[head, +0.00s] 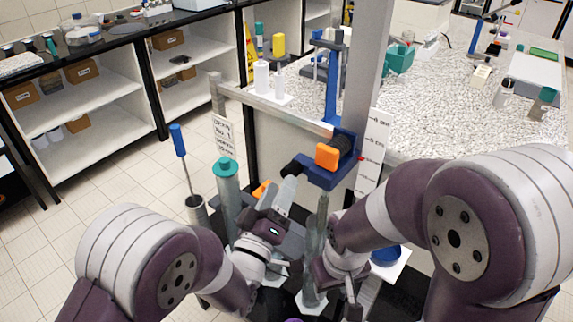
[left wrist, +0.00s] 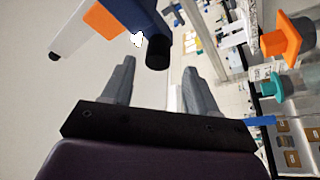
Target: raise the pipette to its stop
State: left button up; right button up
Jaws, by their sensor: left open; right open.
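A blue carriage (head: 320,179) with an orange block (head: 327,156) sits on the grey upright post (head: 368,75). A black knob (head: 291,169) sticks out from its left side. My left gripper (head: 287,190) is open just below that knob. In the left wrist view the open left gripper (left wrist: 158,85) faces the black knob end (left wrist: 157,56), which shows beyond the fingertips with nothing held. A slender grey-green rod (head: 322,208) stands at a clear cylinder (head: 314,245); I cannot tell whether it is the pipette. My right gripper (head: 336,288) is open low beside that cylinder, its fingers partly hidden.
A white scale strip (head: 374,145) with a red pointer stands right of the post. A teal-capped cylinder (head: 227,190) and a blue-handled rod (head: 180,145) stand left of my left gripper. A grey rail (head: 270,106) crosses behind. A speckled bench (head: 440,120) lies beyond.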

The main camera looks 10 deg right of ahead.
aim_at(289, 171)
pick_arm(q)
jog(key=x, duration=0.5)
jog(key=shift+s+d+r+p, duration=0.1)
jog(key=shift+s+p, duration=0.1)
jog(key=shift+p, duration=0.2)
jog(key=shift+w+d, duration=0.15)
jog(key=shift+w, duration=0.2)
grip_shut()
notch_tip(289, 171, up, 25)
jog(key=p, duration=0.7)
jog(key=shift+c, duration=0.6)
grip_release()
jog(key=shift+o, duration=0.6)
jog(key=shift+s, duration=0.1)
jog(key=shift+f, duration=0.25)
